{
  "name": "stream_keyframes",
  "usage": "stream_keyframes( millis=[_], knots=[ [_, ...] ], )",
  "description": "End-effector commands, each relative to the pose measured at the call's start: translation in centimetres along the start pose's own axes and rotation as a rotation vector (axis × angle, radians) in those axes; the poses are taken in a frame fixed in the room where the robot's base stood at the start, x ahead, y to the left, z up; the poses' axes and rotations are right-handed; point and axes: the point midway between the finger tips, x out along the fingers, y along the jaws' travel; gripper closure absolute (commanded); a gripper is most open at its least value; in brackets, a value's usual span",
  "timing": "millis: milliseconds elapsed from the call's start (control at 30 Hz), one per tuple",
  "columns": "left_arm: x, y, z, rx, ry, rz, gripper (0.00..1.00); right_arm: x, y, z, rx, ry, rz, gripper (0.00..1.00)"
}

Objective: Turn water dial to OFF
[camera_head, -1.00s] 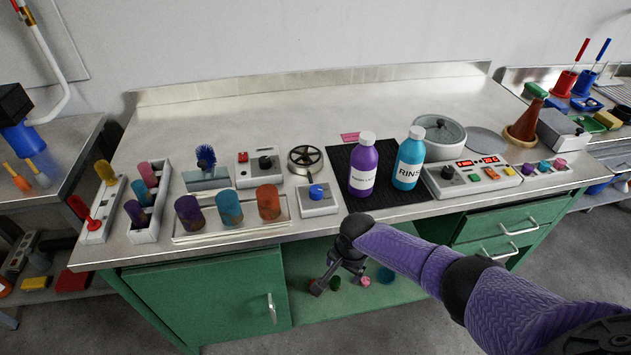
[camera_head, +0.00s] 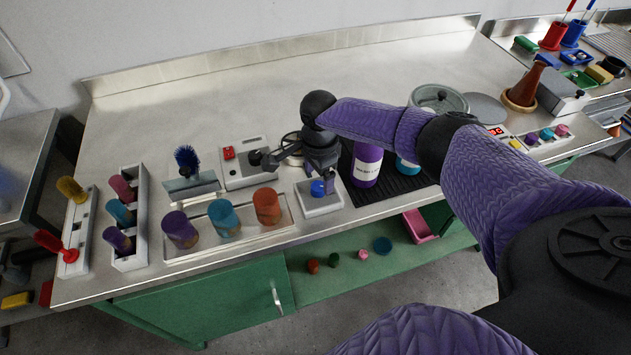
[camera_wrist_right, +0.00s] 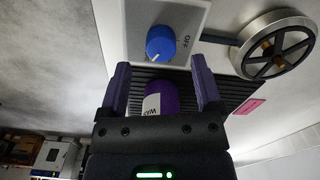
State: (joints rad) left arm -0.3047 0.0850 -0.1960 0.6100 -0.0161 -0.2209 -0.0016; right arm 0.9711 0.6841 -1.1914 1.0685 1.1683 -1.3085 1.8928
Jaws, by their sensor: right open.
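The water dial is a blue knob (camera_head: 318,188) on a small white box (camera_head: 322,206) near the counter's front edge. In the right wrist view the blue knob (camera_wrist_right: 160,42) stands at the top centre, with the word OFF printed to its right and a pale mark on its lower left edge. My right gripper (camera_head: 306,176) hovers close above the box in the head view and partly covers it. In the right wrist view its two purple fingers (camera_wrist_right: 162,80) are apart and empty, with the knob beyond their tips. My left gripper is not in view.
A control box (camera_head: 245,165) with a red switch and a valve wheel (camera_wrist_right: 277,46) stand close by. A purple bottle (camera_head: 367,165) stands right of the dial on a black mat (camera_head: 400,187). A tray with several coloured cylinders (camera_head: 223,216) is at the left.

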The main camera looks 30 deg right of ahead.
Motion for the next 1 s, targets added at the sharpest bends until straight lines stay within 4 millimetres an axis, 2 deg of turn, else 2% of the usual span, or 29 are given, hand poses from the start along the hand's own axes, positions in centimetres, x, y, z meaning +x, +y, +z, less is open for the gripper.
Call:
stream_keyframes(
  millis=[33, 167, 467, 567, 867, 1000],
  knots=[
    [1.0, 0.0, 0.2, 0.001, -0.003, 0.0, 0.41, 1.6, 0.0, 0.1, 0.0, 0.0, 0.002, 0.17],
    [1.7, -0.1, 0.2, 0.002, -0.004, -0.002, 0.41, 3.3, 0.0, 0.0, -0.001, 0.0, 0.0, 0.17],
    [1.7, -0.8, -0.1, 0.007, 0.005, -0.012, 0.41, 3.5, 0.0, 0.0, -0.001, 0.0, -0.002, 0.17],
    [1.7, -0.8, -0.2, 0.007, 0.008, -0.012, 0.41, 3.5, 0.0, 0.0, -0.001, 0.0, -0.002, 0.34],
    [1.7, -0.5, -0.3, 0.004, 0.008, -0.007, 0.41, 3.5, 0.0, 0.0, -0.001, 0.0, -0.002, 0.97],
    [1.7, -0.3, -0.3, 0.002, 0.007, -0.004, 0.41, 3.5, 0.0, 0.0, -0.002, -0.001, -0.001, 1.0]
  ],
)
